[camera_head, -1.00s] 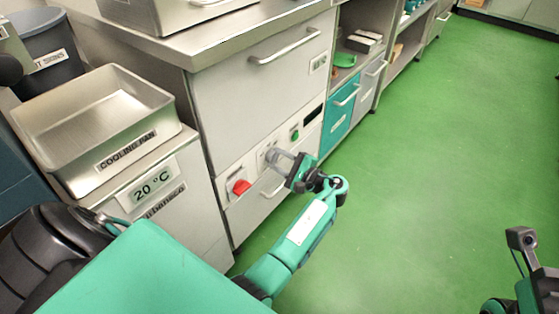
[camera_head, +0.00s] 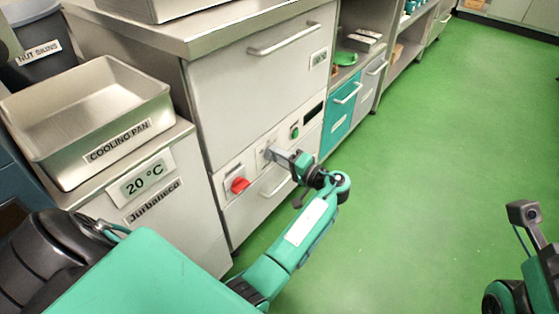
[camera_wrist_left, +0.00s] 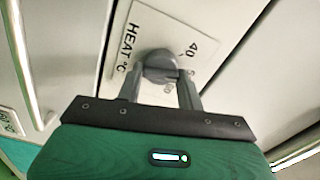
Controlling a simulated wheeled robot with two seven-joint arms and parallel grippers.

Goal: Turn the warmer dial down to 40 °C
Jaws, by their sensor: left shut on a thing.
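The warmer dial (camera_wrist_left: 160,66) is a grey round knob on a white plate marked "HEAT °C" (camera_wrist_left: 135,45) in the left wrist view. A "40" shows on the plate to the right of the knob; other marks are partly hidden. My left gripper (camera_wrist_left: 162,85) is shut on the knob, one finger on each side. In the head view my left gripper (camera_head: 276,154) reaches the front panel of the cabinet, and its fingers hide most of the dial. My right arm shows at the lower right edge of the head view; its fingers cannot be made out.
A red knob (camera_head: 239,185) sits left of the dial, and a green button (camera_head: 295,132) and dark display (camera_head: 314,112) sit right of it. Drawer handles (camera_head: 284,42) stick out above and below. A steel cooling pan (camera_head: 90,115) stands at left. Green floor at right is clear.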

